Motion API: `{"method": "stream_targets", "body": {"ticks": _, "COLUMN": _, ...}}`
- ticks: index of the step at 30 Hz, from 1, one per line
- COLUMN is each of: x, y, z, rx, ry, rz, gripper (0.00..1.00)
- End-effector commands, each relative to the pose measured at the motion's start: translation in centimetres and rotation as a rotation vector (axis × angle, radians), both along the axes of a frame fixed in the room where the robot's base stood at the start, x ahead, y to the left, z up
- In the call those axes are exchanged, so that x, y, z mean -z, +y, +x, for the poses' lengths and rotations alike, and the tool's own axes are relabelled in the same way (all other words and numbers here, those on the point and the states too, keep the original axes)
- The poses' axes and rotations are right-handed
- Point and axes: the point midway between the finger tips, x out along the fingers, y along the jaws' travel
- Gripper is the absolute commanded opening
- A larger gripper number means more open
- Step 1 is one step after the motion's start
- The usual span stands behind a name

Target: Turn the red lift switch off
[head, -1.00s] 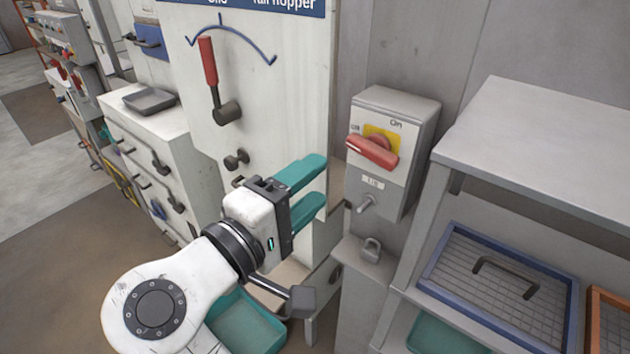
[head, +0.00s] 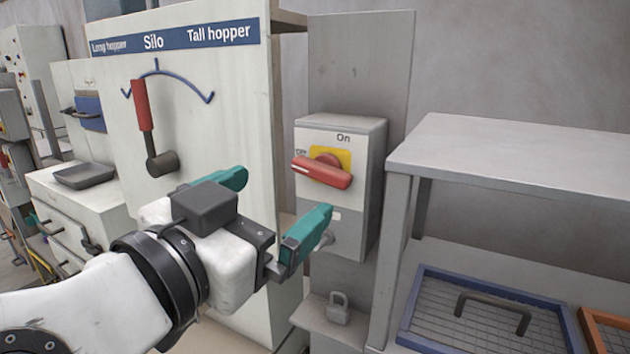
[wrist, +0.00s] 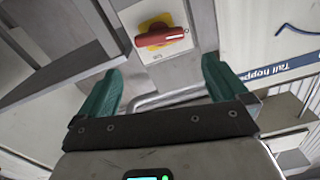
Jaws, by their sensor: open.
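The red lift switch (head: 322,172) is a rotary handle on a yellow plate, on the front of a grey box (head: 364,183) marked On at the top and Off at the left. Its handle lies nearly level, with its left end by the Off mark. In the wrist view the red switch (wrist: 160,37) shows beyond the fingertips, between them. My gripper (head: 272,208) has teal fingers, spread open and empty. It is in front of and below left of the switch, apart from it. The right finger hides part of the box's lower front.
A silo panel (head: 200,90) with a red lever (head: 142,106) stands at the left. A padlock (head: 338,308) sits on a ledge below the box. A grey shelf (head: 510,150) at the right holds a blue-framed mesh tray (head: 418,290).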

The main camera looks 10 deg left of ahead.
Motion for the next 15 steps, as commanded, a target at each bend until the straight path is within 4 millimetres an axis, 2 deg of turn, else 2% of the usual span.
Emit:
{"method": "stream_targets", "body": {"ticks": 9, "x": -0.2, "y": -2.0, "z": 5.2, "rx": 0.003, "ry": 0.003, "rz": -0.004, "gripper": 1.0}}
{"method": "stream_targets", "body": {"ticks": 15, "x": -0.2, "y": -2.9, "z": 7.9, "rx": 0.002, "ry": 0.003, "rz": -0.004, "gripper": 1.0}}
